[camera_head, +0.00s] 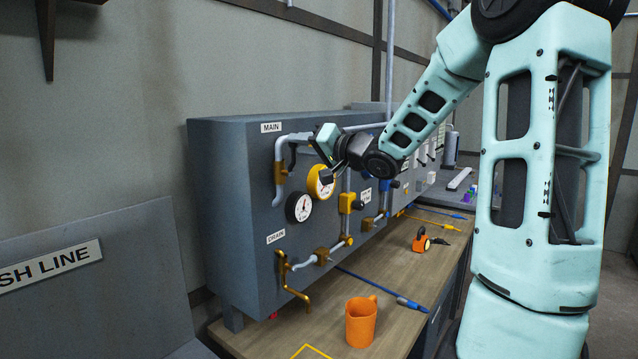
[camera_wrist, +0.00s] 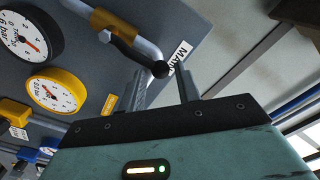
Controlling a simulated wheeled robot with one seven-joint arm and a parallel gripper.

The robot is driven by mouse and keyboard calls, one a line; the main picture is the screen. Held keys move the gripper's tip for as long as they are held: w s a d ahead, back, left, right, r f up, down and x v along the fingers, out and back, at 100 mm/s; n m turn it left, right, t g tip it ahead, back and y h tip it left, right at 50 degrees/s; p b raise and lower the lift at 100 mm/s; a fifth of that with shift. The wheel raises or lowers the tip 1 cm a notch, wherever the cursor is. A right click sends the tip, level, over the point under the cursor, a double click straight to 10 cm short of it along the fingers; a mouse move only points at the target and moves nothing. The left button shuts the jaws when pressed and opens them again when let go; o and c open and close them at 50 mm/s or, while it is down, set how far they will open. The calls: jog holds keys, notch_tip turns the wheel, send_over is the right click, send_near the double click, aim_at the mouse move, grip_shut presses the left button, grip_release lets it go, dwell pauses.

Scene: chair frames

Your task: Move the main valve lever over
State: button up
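The main valve has a brass body (camera_head: 279,172) on a grey pipe under the MAIN label (camera_head: 271,127). Its black lever (camera_wrist: 128,50) ends in a round knob (camera_wrist: 160,69); the dark lever also shows small beside the pipe in the head view (camera_head: 292,155). My gripper (camera_wrist: 163,76) is open, with two separate fingers and nothing clamped. In the wrist view the knob appears between the fingertips, close to the left one. I cannot tell whether they touch. In the head view my gripper is just right of the lever, its fingers hard to make out.
A yellow gauge (camera_head: 320,182) and a black gauge (camera_head: 299,207) sit below my gripper. A brass drain valve (camera_head: 288,281) is lower on the grey panel (camera_head: 230,200). An orange jug (camera_head: 361,321) and an orange tool (camera_head: 421,240) stand on the wooden bench (camera_head: 395,270).

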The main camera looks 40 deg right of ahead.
jog(key=shift+w+a+f+b, duration=0.1)
jog(key=shift+w+f+b, duration=0.25)
jog(key=shift+w+b, duration=0.25)
jog(key=shift+r+p, duration=0.3)
jog(key=shift+p, duration=0.3)
jog(key=c, duration=0.4)
jog(key=shift+d+p, duration=0.45)
jog(key=shift+d, duration=0.2)
jog(key=shift+c, duration=0.4)
jog(key=shift+d+f, duration=0.2)
jog(key=shift+d, duration=0.2)
jog(key=shift+d+f, duration=0.1)
jog(key=shift+d, duration=0.05)
jog(key=shift+w+d+f+p, duration=0.1)
jog(key=shift+d+f+p, duration=0.15)
jog(key=shift+d, duration=0.25)
jog(key=shift+w+d+f+p, duration=0.1)
jog(key=shift+d+p, duration=0.1)
jog(key=shift+d, duration=0.25)
